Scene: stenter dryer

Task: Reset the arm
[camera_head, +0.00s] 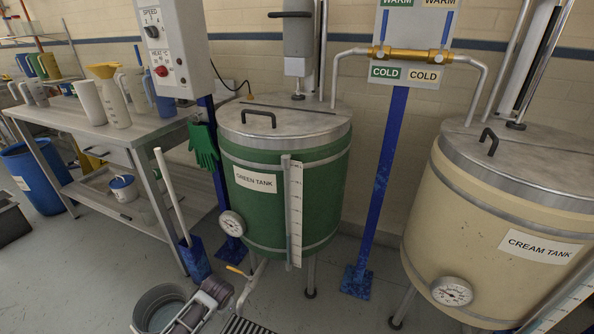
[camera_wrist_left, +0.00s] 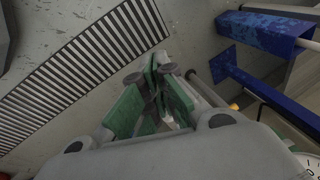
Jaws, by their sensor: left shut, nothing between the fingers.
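My left gripper (camera_wrist_left: 163,68) is in the left wrist view, with green pads on its fingers. The fingertips are together and nothing is between them. It is over the grey floor near a slotted drain grate (camera_wrist_left: 88,72). My right gripper does not show in either view.
The green tank (camera_head: 265,213) stands mid-view, with a dial gauge (camera_head: 232,223) and yellow valve handle (camera_head: 236,270) low down. A cream tank (camera_head: 450,215) is at right. A blue post (camera_head: 385,165) stands between them. A steel table (camera_head: 95,128) with jugs is at left.

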